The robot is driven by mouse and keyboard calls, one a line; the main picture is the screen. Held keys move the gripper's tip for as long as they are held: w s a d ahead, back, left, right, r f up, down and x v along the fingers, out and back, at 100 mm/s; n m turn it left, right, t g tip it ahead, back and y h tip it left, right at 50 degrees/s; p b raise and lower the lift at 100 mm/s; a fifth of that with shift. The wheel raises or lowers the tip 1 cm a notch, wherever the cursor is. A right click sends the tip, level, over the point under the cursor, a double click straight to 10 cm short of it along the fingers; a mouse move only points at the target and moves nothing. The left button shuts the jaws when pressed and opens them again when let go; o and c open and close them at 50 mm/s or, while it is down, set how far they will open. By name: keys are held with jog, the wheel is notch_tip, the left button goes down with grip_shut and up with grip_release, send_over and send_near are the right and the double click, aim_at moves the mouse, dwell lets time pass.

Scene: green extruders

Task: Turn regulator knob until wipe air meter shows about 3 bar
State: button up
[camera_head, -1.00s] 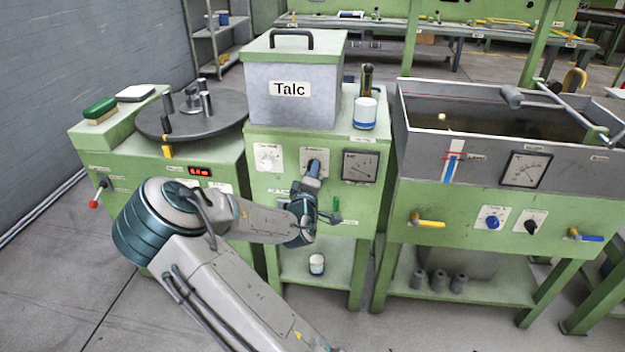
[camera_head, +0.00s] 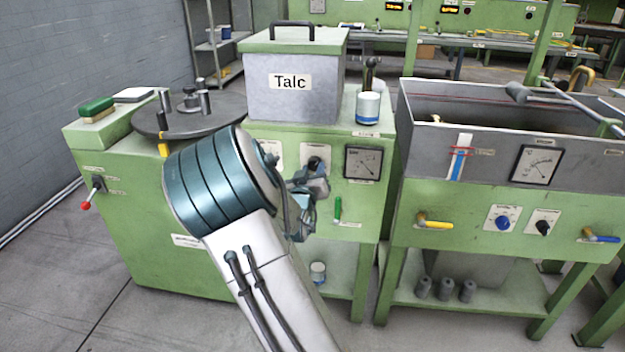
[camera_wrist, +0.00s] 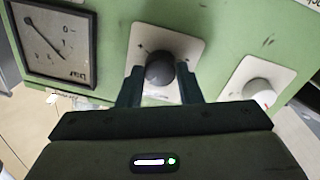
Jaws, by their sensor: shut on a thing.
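The regulator knob (camera_wrist: 160,68) is black and round on a white plate on the green talc machine's front. In the head view the knob (camera_head: 315,163) is partly hidden by my gripper. In the wrist view my gripper (camera_wrist: 160,73) has one finger on each side of the knob and is shut on it. The wipe air meter (camera_head: 363,162) is a square dark-framed dial right of the knob. The meter also shows tilted and nearly upside down in the wrist view (camera_wrist: 52,42), its needle slanting across the face. I cannot read its exact value.
A green lever (camera_head: 337,208) hangs below the meter. The Talc box (camera_head: 292,90) and a white-and-blue jar (camera_head: 368,107) stand above. The water tank (camera_head: 425,150) is to the right.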

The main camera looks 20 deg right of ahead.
jog(key=shift+m+b, duration=1.7)
jog(key=shift+m, duration=0.6)
jog(key=o, duration=1)
jog(key=shift+c, duration=0.2)
jog(key=shift+a, duration=0.1)
jog(key=p+v, duration=0.2)
jog(key=v, duration=1.1)
jog(key=shift+s+a+r+p, duration=0.15)
jog(key=shift+s+a+p, duration=0.1)
jog(key=shift+p, duration=0.1)
